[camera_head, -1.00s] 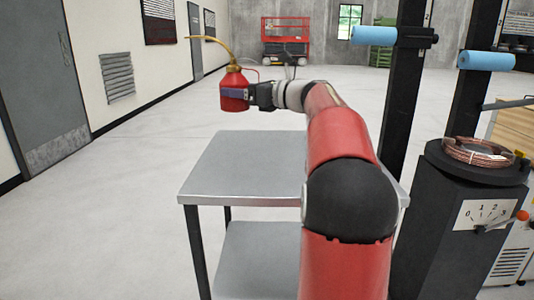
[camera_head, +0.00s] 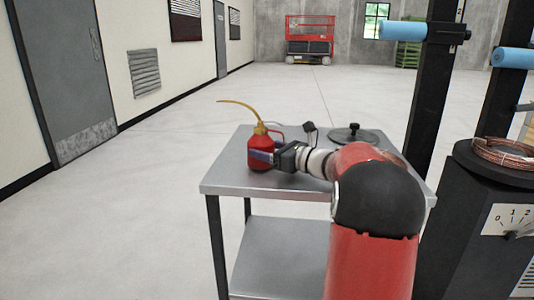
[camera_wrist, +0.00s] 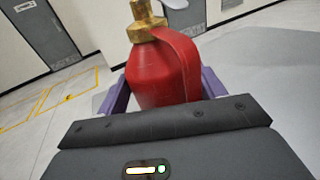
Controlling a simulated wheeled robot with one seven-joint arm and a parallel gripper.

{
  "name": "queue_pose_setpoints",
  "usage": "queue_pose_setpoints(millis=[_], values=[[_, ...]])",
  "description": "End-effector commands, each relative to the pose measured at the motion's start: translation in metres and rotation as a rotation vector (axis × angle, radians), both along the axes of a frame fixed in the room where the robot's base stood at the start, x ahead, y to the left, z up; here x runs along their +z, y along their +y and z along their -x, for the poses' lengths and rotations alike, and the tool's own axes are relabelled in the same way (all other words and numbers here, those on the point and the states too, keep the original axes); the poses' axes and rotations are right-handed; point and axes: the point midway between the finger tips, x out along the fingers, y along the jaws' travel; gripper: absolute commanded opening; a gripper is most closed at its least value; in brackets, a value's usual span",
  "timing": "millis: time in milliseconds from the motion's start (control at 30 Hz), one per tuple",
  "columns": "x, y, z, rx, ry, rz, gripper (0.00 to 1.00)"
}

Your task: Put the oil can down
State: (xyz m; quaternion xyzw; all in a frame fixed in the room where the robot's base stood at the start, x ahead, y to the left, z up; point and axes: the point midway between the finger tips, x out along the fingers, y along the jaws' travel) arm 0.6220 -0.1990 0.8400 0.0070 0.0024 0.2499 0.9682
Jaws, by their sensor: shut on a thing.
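The oil can (camera_head: 259,154) is red with a brass collar and a long thin curved spout that points to the left. It is upright at the left part of the grey metal table top (camera_head: 222,183). Whether its base touches the table or hangs just above it I cannot tell. My gripper (camera_head: 262,156) is shut on the can's body from the right side. In the wrist view the can (camera_wrist: 165,75) fills the space between the purple fingers (camera_wrist: 162,92), and its red handle faces the camera. The can's bottom is hidden there.
A dark round lid-like disc with a knob (camera_head: 352,136) lies at the back right of the table, and a small dark item (camera_head: 309,130) is near it. A coil of copper tube (camera_head: 503,152) rests on a dark stand at right. The table's front left is bare.

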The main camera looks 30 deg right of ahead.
Motion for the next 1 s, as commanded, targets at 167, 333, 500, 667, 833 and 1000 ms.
queue_pose_setpoints(millis=[167, 333, 500, 667, 833, 1000], values=[[-0.005, 0.000, 0.000, 0.000, -0.003, -0.001, 0.29], [-0.005, 0.000, 0.000, 0.000, -0.003, -0.001, 0.29], [-0.008, 0.000, 0.000, 0.000, -0.001, 0.000, 0.81], [-0.008, 0.000, 0.000, 0.000, -0.001, 0.000, 0.90], [-0.007, 0.000, 0.000, 0.000, -0.001, 0.000, 0.90], [-0.006, -0.007, 0.012, -0.002, 0.000, 0.001, 0.90]])
